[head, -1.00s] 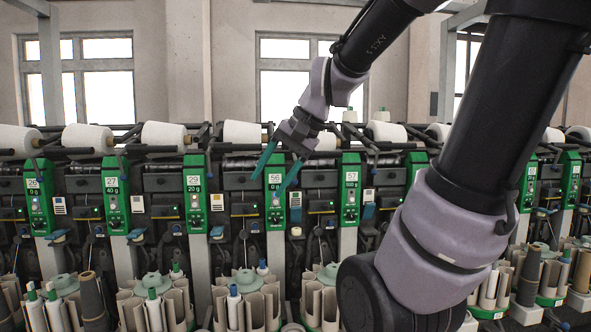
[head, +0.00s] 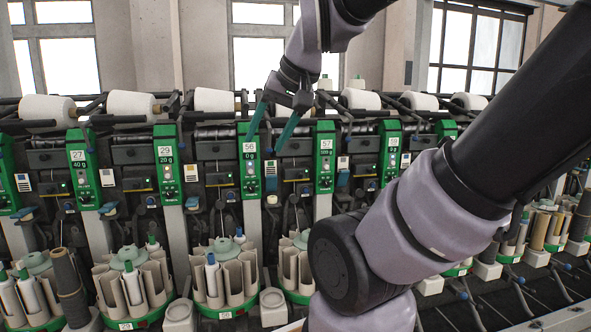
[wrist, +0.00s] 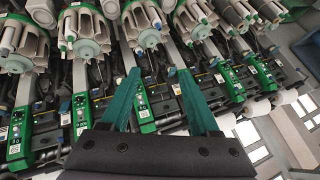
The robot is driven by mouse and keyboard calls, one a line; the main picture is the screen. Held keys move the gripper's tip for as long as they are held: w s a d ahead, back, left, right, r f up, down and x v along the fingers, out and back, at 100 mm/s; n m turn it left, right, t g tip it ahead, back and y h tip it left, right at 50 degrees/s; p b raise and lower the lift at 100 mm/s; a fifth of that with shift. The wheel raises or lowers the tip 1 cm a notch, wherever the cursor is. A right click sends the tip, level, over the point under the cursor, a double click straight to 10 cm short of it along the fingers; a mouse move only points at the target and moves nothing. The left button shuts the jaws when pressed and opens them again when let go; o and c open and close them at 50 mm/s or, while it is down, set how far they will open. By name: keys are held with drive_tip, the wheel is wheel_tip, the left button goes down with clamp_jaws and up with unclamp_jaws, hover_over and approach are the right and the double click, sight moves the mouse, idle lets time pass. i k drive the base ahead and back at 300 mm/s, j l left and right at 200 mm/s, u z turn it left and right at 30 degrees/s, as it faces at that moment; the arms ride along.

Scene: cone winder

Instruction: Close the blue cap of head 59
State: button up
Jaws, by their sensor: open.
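The green panel (head: 391,150) just right of panel 57 (head: 325,152) may be head 59, but its number is too small to read surely. A blue cap (head: 342,180) between these two panels looks raised upright. Other blue caps, such as the one right of panel 27 (head: 108,208), sit lower and look flatter. My gripper (head: 266,145) is open and empty, its teal fingers pointing down in front of panel 56 (head: 249,160), left of the raised cap. In the wrist view, my gripper (wrist: 160,75) frames the machine front; a small blue part (wrist: 170,72) shows between the fingertips.
White yarn cones (head: 215,100) line the top of the machine. Round bobbin magazines (head: 222,285) with tubes stick out below the panels. My arm crosses the right side and hides some heads there. The space just before the panels looks free.

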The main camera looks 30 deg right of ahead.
sight(342, 181)
drive_tip(key=i+l+z, duration=0.1)
drive_tip(key=z, duration=1.55)
